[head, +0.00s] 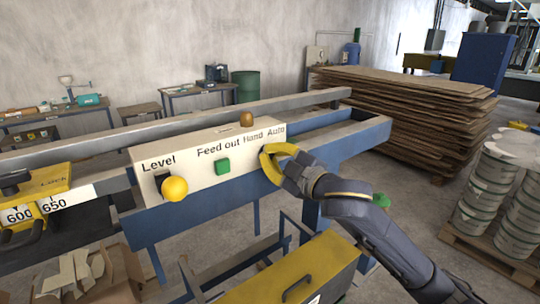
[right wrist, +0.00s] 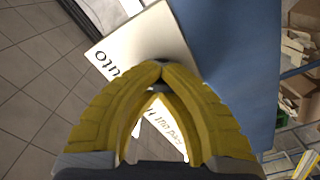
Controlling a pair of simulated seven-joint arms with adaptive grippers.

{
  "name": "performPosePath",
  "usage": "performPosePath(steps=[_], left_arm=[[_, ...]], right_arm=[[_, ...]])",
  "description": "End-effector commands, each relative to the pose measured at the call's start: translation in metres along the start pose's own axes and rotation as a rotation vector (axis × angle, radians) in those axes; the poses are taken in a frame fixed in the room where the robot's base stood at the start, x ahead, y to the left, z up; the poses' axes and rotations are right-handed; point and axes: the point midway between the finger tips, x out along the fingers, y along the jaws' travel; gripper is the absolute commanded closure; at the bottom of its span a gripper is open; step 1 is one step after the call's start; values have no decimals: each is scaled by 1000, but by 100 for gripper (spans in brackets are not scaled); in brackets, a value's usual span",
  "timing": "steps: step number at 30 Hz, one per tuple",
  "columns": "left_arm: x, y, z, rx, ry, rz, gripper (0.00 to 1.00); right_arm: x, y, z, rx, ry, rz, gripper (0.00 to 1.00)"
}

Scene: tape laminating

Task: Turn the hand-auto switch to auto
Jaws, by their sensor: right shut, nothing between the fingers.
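The white control box (head: 200,182) on the blue machine frame carries the labels Level, Feed out and Hand Auto. My right gripper (head: 268,160) is at the right end of the box, over the place below the Hand Auto label, and hides the switch in the head view. In the right wrist view the box (right wrist: 130,45) lies beyond the yellow fingers (right wrist: 161,70). The fingertips meet with nothing held, and a small dark part shows just behind them. I cannot tell the switch's position. My left gripper is not in view.
A yellow knob (head: 174,188) and a green button (head: 222,166) sit on the box face, left of my gripper. An orange-brown knob (head: 246,119) is on top. A yellow cover with a handle (head: 295,280) is below. Stacked boards (head: 400,115) stand behind right.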

Motion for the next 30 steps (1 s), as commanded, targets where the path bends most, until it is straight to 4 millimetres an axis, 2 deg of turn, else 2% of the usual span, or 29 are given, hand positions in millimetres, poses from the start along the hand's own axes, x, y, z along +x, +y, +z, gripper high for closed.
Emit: performPosePath(steps=[1, 8, 25, 26, 30], left_arm=[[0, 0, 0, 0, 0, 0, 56], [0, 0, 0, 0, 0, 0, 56], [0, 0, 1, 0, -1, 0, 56], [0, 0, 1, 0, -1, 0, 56], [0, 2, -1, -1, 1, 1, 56]], right_arm=[[1, -1, 10, -3, -23, -2, 100], [1, -2, 10, -3, -23, -4, 100], [0, 3, 9, -4, -21, 5, 34], [0, 2, 8, -3, -19, 4, 31], [0, 1, 5, -2, -13, 1, 31]])
